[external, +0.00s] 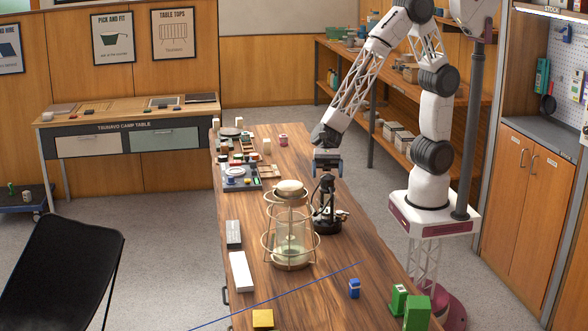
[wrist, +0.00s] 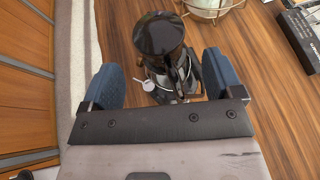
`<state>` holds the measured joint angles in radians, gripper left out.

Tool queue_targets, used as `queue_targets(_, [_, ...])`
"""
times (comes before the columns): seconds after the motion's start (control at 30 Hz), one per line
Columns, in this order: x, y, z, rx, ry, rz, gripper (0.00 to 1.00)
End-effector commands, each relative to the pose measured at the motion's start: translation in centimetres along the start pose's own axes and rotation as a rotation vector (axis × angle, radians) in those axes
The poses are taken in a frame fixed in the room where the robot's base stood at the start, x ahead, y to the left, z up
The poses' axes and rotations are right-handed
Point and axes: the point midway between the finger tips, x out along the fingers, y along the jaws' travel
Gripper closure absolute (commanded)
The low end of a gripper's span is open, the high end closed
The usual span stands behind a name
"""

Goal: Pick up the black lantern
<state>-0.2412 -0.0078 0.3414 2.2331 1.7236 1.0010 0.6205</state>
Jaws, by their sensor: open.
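The black lantern (external: 326,218) stands upright on the wooden table, just right of a larger brass-caged glass lantern (external: 290,240). In the wrist view the black lantern (wrist: 160,38) shows from above, its round dark cap between and beyond my fingers. My gripper (external: 327,166) is above the black lantern, pointing down. In the wrist view my gripper (wrist: 166,80) has its two blue fingers spread wide with nothing held. The lantern's lower part is partly hidden by its cap and my gripper's mount. A small white round part (wrist: 148,86) shows beside the lantern's base.
The brass-caged lantern stands close on the left. A black box (external: 233,234) and a white box (external: 240,271) lie along the table's left edge. A blue item (external: 354,288) and green boxes (external: 416,312) stand near the front. Trays with small goods fill the far end.

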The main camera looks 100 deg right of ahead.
Motion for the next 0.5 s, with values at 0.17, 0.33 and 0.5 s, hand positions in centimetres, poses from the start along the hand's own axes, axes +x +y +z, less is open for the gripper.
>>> queue_targets(0.17, [0.0, 0.0, 0.0, 0.000, 0.000, 0.000, 0.14])
queue_targets(0.33, [0.7, 0.0, 0.1, 0.000, 0.000, 0.001, 0.14])
queue_targets(0.5, [2.2, -0.1, 0.3, 0.000, -0.001, 0.002, 0.14])
